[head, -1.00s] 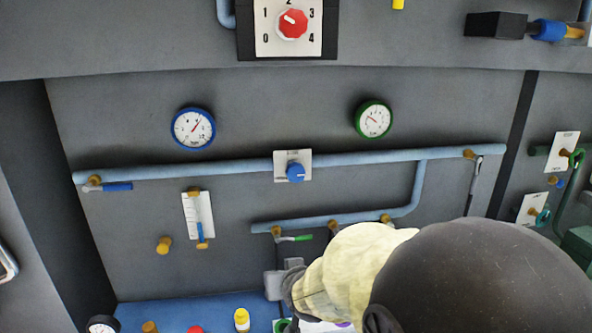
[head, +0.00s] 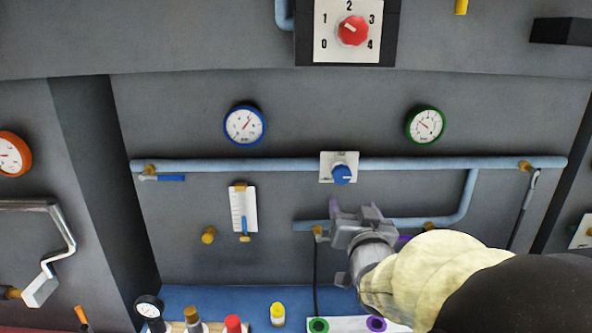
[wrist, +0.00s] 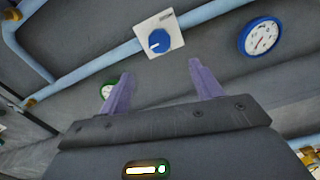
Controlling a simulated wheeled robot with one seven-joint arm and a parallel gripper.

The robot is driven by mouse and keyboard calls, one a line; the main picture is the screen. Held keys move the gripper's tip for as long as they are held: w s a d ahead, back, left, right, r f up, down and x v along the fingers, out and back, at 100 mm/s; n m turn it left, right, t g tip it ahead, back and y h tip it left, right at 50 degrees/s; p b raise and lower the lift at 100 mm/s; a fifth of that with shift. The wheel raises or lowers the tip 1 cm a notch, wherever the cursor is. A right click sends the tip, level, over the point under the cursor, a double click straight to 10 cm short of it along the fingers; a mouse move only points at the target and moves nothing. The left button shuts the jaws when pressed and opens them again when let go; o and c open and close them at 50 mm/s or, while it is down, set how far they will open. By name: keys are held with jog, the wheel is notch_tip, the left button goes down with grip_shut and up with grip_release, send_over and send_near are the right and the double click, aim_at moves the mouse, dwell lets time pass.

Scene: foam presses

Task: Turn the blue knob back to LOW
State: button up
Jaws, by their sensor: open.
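The blue knob (head: 342,174) sits on a small white plate (head: 327,160) on the light blue wall pipe, between two gauges. In the wrist view the knob (wrist: 159,41) shows ahead of my gripper, with a pale pointer mark on its face; the plate's lettering is too small to read. My gripper (head: 353,207) is just below the knob in the head view and apart from it. In the wrist view my gripper's two purple fingers (wrist: 160,85) are spread wide with nothing between them.
The blue gauge (head: 244,125) and green gauge (head: 425,125) are above the horizontal pipe (head: 260,165). A lower pipe (head: 400,224) runs behind my gripper. A red knob (head: 353,31) is higher up. Several bottles, including a yellow-capped one (head: 277,312), stand on the blue surface below.

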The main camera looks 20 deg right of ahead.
aim_at(343, 178)
jog(key=p+x, duration=0.8)
jog(key=x, duration=0.9)
jog(key=shift+f, duration=0.1)
jog(key=shift+s, duration=0.1)
jog(key=c, duration=1)
